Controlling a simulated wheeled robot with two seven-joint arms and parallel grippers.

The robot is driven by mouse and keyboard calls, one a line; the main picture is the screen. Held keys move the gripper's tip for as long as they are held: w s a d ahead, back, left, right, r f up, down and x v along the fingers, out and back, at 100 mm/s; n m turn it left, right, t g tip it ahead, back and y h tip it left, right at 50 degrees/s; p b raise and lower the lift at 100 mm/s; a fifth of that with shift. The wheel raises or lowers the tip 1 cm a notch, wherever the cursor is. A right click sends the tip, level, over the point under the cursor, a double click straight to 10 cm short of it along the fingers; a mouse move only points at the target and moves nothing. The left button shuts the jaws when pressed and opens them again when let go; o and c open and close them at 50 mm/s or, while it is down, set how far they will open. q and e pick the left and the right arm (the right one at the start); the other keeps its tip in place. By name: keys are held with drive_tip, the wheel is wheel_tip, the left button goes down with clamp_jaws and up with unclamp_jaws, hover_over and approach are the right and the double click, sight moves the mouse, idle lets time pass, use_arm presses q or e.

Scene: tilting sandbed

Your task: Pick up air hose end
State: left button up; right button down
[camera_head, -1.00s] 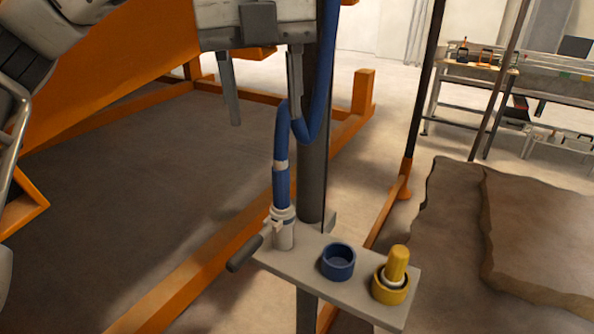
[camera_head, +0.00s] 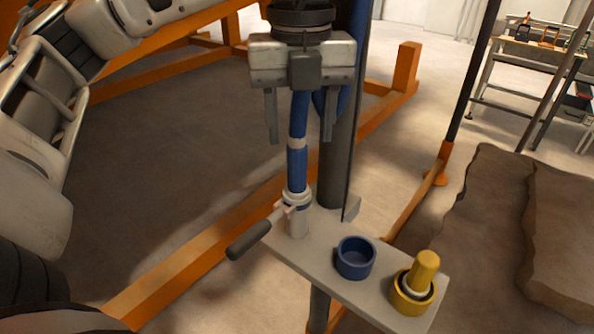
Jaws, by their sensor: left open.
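The blue air hose end (camera_head: 297,168) stands upright in a white fitting (camera_head: 297,215) on a small grey shelf (camera_head: 340,282). The hose has pale bands and loops up behind my left gripper. My left gripper (camera_head: 300,138) is open and points down. Its two fingers hang on either side of the upper hose in the picture, above the fitting; whether the hose is truly between them in depth is unclear. My right gripper is not in view.
A dark handle (camera_head: 248,241) sticks out left of the fitting. A blue cup (camera_head: 356,258) and a yellow cup with a yellow plug (camera_head: 425,270) sit on the shelf. A dark post (camera_head: 340,160) stands behind the hose. Orange beams (camera_head: 200,262) run along the floor.

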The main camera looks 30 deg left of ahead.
sight(297, 144)
use_arm(q)
drive_tip(key=f, duration=0.5)
drive_tip(key=shift+s+a+f+p, duration=0.1)
drive_tip(key=shift+s+a+p, duration=0.1)
drive_tip(key=shift+p, duration=0.1)
drive_tip(key=shift+c, duration=0.2)
drive_tip(key=shift+w, duration=0.1)
clamp_jaws()
